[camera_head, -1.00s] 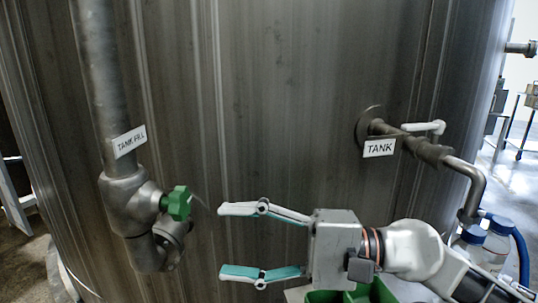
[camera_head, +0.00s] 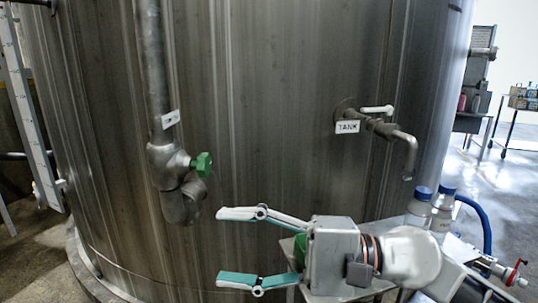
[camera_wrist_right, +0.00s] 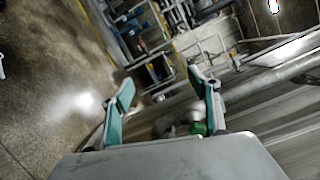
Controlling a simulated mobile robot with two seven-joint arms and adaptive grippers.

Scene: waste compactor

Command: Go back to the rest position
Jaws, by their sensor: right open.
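My right gripper (camera_head: 250,247) is open and empty in the lower middle of the head view, its two fingers pointing left. It stands in front of the large metal tank (camera_head: 285,120), to the right of and below the green valve handle (camera_head: 202,165) on the fill pipe (camera_head: 157,70), and apart from it. In the right wrist view the open fingers (camera_wrist_right: 165,105) have nothing between them, and a green part (camera_wrist_right: 198,128) shows beyond the right finger. My left gripper is not in view.
A tap with a white lever (camera_head: 377,110) and a TANK label (camera_head: 347,127) sticks out at the right. Bottles (camera_head: 442,207) and a blue hose (camera_head: 478,215) stand by my right arm. Open floor (camera_head: 490,190) and a distant table (camera_head: 522,107) lie at the far right.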

